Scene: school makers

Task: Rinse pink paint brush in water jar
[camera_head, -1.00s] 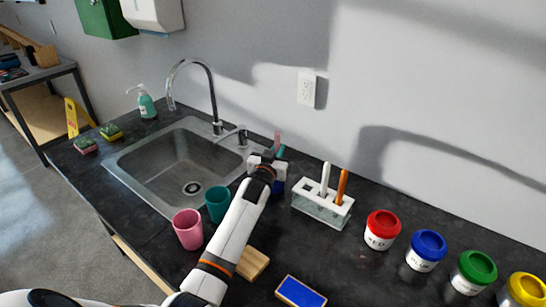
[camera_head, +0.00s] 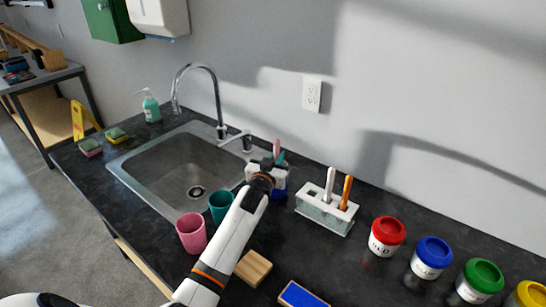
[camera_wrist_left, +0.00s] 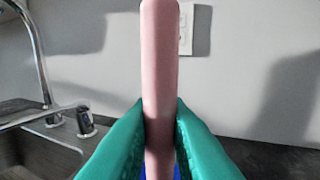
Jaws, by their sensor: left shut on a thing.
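The pink paint brush (camera_head: 277,147) stands upright at the back of the counter, right of the sink. Its pink handle (camera_wrist_left: 159,85) fills the middle of the left wrist view. My left gripper (camera_head: 277,158) is shut on this handle, with its teal fingers (camera_wrist_left: 159,125) pressed on both sides. A container with blue in it (camera_head: 281,189) shows partly behind and below the gripper; I cannot tell whether it is the water jar. The brush's lower end is hidden. My right gripper is not in view.
A sink (camera_head: 150,163) with a faucet (camera_head: 217,100) lies to the left. A pink cup (camera_head: 191,235) and a teal cup (camera_head: 220,207) stand near the forearm.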

